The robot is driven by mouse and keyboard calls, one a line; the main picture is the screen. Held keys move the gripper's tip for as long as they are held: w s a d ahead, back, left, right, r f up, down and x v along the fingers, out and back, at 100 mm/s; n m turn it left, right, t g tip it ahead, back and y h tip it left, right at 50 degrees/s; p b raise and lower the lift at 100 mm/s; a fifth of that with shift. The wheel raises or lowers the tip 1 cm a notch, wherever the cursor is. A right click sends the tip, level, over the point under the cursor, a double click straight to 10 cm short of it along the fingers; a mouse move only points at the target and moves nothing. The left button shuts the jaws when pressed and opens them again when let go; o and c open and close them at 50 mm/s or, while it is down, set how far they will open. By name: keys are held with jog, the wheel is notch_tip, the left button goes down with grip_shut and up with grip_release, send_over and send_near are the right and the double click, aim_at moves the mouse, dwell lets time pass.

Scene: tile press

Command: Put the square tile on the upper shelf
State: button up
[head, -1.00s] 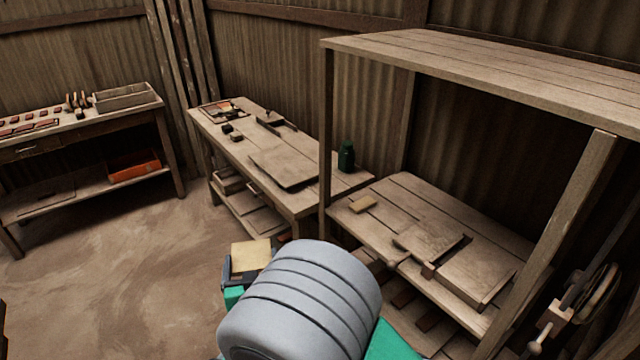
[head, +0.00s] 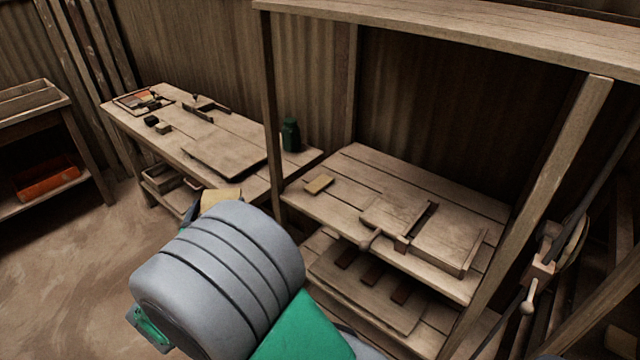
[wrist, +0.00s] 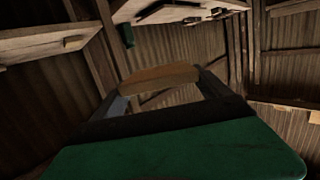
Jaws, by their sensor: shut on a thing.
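The square tile (head: 222,197) is a flat, pale tan piece. In the head view it shows just past my grey arm link. My gripper (head: 200,207) is shut on it and is mostly hidden behind that link. In the wrist view the tile (wrist: 160,78) sits between the two fingertips of my gripper (wrist: 162,88). The shelf unit on the right has a high top board (head: 450,32), a middle board (head: 345,205) and a low board (head: 360,292). The held tile is to the left of this unit, in front of the long bench.
A small tan block (head: 319,184) and a wooden press (head: 425,235) with a handle stand on the middle board. The long bench (head: 230,150) bears a flat board and a green bottle (head: 291,135). Wooden posts (head: 270,110) flank the shelf unit. Open floor (head: 60,260) lies left.

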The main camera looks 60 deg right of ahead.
jog(key=s+d+r+m+g+h+b, duration=0.15)
jog(key=s+d+m+g, duration=0.4)
jog(key=s+d, duration=0.7)
jog(key=s+d+m+g+h+b, duration=0.1)
jog(key=s+d+m+g+b, duration=0.25)
jog(key=s+d+g, duration=0.85)
jog(key=t+p, duration=0.2)
jog(key=t, duration=0.3)
send_over(341, 202)
jog(key=f, duration=0.9)
jog(key=shift+s+a+f, duration=0.15)
jog(key=shift+s, duration=0.1)
jog(key=f, duration=0.3)
jog(key=shift+w+f, duration=0.2)
jog(key=shift+f, duration=0.05)
jog(key=shift+h, duration=0.25)
jog(key=shift+f, duration=0.2)
jog(key=o, duration=1.5)
